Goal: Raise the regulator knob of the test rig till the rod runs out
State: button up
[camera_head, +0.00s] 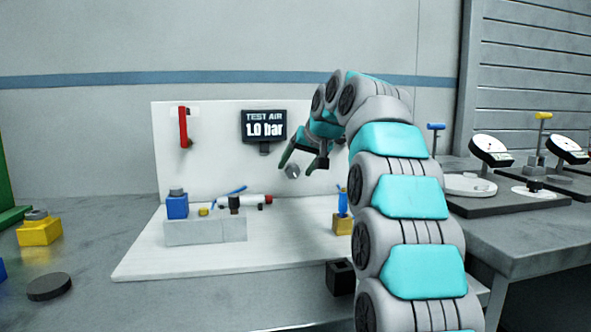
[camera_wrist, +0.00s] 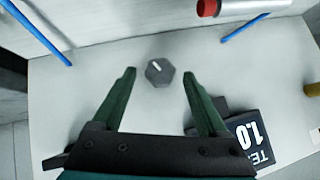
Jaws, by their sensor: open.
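The regulator knob (camera_head: 292,171) is a small grey faceted knob with a white mark, on the white upright panel of the test rig. In the wrist view the knob (camera_wrist: 159,73) lies just beyond and between the two dark green fingertips. My gripper (camera_head: 302,158) is open and empty, a little in front of the knob and apart from it; it also fills the lower wrist view (camera_wrist: 159,78). The display (camera_head: 264,126) reads "TEST AIR 1.0 bar"; its upside-down edge shows in the wrist view (camera_wrist: 252,140). A cylinder with a red end (camera_head: 245,200) lies low before the panel; its rod is too small to judge.
A red lever (camera_head: 183,127) is on the panel's left. A grey block (camera_head: 205,230) with a blue piece (camera_head: 177,205) stands on the white base. A yellow-and-blue fixture (camera_head: 342,222) stands near my arm. Dial gauges (camera_head: 491,151) are on the right bench.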

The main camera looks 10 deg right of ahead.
jog(key=v, duration=0.6)
jog(key=shift+a, duration=0.1)
dwell(1.6)
